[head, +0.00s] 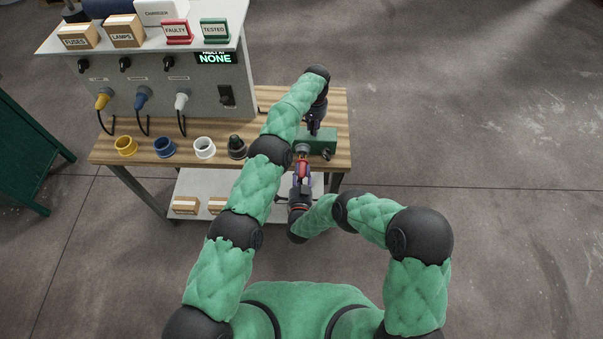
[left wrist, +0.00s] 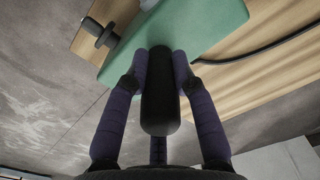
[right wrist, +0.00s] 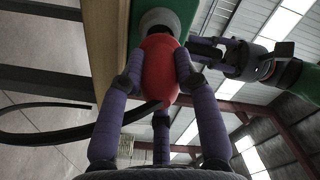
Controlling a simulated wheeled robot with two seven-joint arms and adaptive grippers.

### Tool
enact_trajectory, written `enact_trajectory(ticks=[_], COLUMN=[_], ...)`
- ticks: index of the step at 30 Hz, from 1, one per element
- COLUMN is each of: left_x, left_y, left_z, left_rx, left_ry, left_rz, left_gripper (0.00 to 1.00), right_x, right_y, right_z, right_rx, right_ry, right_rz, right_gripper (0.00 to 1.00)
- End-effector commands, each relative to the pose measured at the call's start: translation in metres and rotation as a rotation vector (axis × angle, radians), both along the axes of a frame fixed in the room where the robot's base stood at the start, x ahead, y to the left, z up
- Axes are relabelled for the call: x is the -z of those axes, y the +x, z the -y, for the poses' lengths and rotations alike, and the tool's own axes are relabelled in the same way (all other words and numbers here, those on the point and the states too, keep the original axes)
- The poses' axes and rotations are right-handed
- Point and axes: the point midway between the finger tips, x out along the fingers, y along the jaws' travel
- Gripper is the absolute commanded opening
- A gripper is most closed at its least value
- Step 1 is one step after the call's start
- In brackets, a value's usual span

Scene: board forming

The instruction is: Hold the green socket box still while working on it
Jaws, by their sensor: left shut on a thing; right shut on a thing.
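The green socket box (head: 327,137) sits near the right end of the wooden bench. My left gripper (head: 314,122) is above it, shut on an upright black handle (left wrist: 160,95) at the box (left wrist: 215,25). My right gripper (head: 302,174) is at the bench's front edge, shut on a red plug (right wrist: 160,68). The plug's far end meets a grey collar (right wrist: 160,20) on the front of the box; how deep it sits is hidden. A small black knob (left wrist: 100,32) sticks out from the box's side.
A grey test panel (head: 160,80) with yellow, blue and white plugs stands at the back left. Yellow (head: 125,146), blue (head: 164,148) and white (head: 205,148) sockets and a dark one (head: 236,147) line the bench left of the box. A black cable (right wrist: 60,135) hangs by my right gripper.

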Motion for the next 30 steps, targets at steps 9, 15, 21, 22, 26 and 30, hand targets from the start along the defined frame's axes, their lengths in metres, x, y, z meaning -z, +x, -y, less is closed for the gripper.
enact_trajectory(ticks=[9, 15, 21, 22, 26, 30], left_x=[0.003, 0.003, 0.003, 0.003, 0.003, 0.003], left_y=[-0.001, -0.001, -0.001, -0.001, -0.001, -0.001], left_z=[0.0, 0.0, 0.0, 0.0, 0.0, 0.0], left_rx=[0.001, 0.001, 0.001, 0.001, 0.001, 0.001], left_ry=[0.002, 0.002, 0.001, 0.001, 0.001, 0.001], left_rz=[-0.005, -0.005, -0.004, -0.004, -0.004, -0.004], left_gripper=[0.0, 0.0, 0.0, 0.0, 0.0, 0.0], right_x=[0.0, 0.0, 0.0, 0.0, 0.0, 0.0], right_y=[0.007, 0.011, 0.016, 0.016, 0.019, 0.022], right_z=[0.0, 0.0, 0.0, 0.0, 0.0, 0.0], right_rx=[0.0, -0.001, 0.001, 0.001, 0.001, 0.001], right_ry=[0.0, 0.0, 0.0, 0.0, 0.0, 0.0], right_rz=[0.0, -0.001, 0.001, 0.001, 0.002, 0.001], right_gripper=[0.0, 0.0, 0.0, 0.0, 0.0, 0.0])
